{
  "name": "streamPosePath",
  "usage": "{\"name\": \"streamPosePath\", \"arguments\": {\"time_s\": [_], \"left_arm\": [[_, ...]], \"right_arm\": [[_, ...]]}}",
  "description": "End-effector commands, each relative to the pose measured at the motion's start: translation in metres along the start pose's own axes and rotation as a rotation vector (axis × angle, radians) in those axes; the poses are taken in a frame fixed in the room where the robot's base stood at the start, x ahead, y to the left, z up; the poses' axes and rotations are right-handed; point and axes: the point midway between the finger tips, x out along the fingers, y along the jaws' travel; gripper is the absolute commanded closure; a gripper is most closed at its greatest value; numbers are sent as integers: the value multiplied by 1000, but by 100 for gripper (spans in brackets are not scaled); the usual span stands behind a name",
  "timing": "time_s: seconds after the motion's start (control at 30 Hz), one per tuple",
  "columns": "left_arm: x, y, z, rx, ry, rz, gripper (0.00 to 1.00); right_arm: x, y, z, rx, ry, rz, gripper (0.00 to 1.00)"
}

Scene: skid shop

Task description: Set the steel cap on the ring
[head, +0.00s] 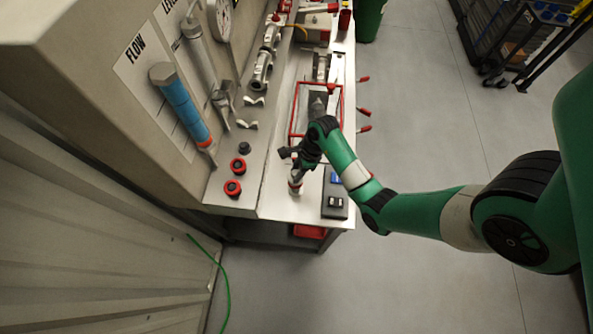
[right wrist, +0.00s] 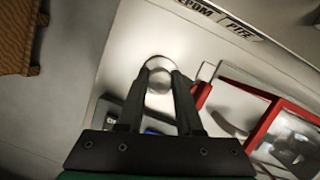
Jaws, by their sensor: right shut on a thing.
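My right gripper (head: 294,168) is over the near part of the steel bench. In the right wrist view my right gripper (right wrist: 160,84) is shut on a round, shiny steel piece, which I take for the steel cap (right wrist: 160,66). The cap sits between the fingertips. In the head view a small pale cylinder with an orange-red band (head: 295,187) shows just below the fingers; I cannot tell whether it is the cap, the ring or both. Two red rings with dark centres, a far one (head: 238,165) and a near one (head: 232,188), lie on the ledge to the left. My left gripper is out of view.
A red-framed tray (head: 291,120) lies behind the gripper, and a dark box (head: 335,205) stands to its right. Steel fittings (head: 262,70) line the ledge. A panel with a blue tube (head: 180,100) rises at left. Red handles (head: 364,129) stick out along the bench's right edge.

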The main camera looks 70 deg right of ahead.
Motion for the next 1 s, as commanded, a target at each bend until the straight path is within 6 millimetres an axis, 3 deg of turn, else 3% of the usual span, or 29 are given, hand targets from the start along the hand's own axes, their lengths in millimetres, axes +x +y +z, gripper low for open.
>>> {"name": "streamPosePath", "arguments": {"time_s": [1.0], "left_arm": [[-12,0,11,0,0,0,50]], "right_arm": [[16,0,-5,0,0,0,100]]}}
